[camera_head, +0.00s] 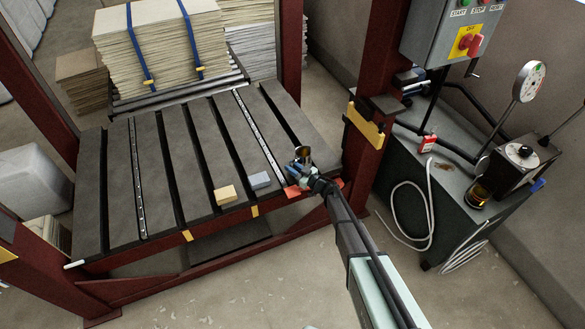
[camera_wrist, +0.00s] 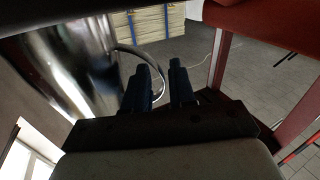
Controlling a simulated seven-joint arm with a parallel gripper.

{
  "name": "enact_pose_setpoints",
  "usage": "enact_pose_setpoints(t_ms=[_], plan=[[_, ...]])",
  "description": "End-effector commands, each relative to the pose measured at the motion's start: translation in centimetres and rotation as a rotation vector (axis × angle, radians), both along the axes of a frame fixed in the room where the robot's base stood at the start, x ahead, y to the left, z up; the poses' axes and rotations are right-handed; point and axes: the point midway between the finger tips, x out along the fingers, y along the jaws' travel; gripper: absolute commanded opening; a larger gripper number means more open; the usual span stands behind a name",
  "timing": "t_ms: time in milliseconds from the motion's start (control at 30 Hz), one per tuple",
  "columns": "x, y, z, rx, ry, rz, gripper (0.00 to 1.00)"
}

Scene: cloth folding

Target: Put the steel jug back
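The steel jug (camera_head: 304,155) stands at the front right corner of the slatted press bed, just behind my gripper. In the wrist view its shiny curved body (camera_wrist: 75,60) fills the left side, close to the camera. My gripper (camera_head: 305,176) is at the jug's near side. In the wrist view my gripper's two dark fingers (camera_wrist: 164,66) stand apart. The jug's thin round handle curves behind the left finger and down toward the gap between them. There is space beside the handle in the gap. Whether the fingers touch the handle is not clear.
A red pad (camera_head: 296,191) lies by the gripper. A yellow block (camera_head: 225,195) and a grey-blue block (camera_head: 259,180) lie to the left on the bed (camera_head: 165,185). A red press post (camera_head: 365,140) rises close on the right. A pump unit (camera_head: 450,200) stands beyond it.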

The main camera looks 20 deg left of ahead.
Motion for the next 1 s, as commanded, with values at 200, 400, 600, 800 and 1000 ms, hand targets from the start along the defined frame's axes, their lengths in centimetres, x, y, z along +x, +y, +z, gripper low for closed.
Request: enact_pose_setpoints(t_ms=[200,400,600,800,1000], plan=[[0.0,0.0,0.0,0.0,0.0,0.0,0.34],[-0.1,-0.2,0.2,0.0,0.0,0.0,0.34],[-1.0,-2.6,0.3,-0.001,0.0,-0.002,0.34],[-2.3,-6.1,0.3,-0.001,0.0,-0.002,0.34],[-3.4,-9.2,0.3,0.001,0.001,-0.002,0.34]])
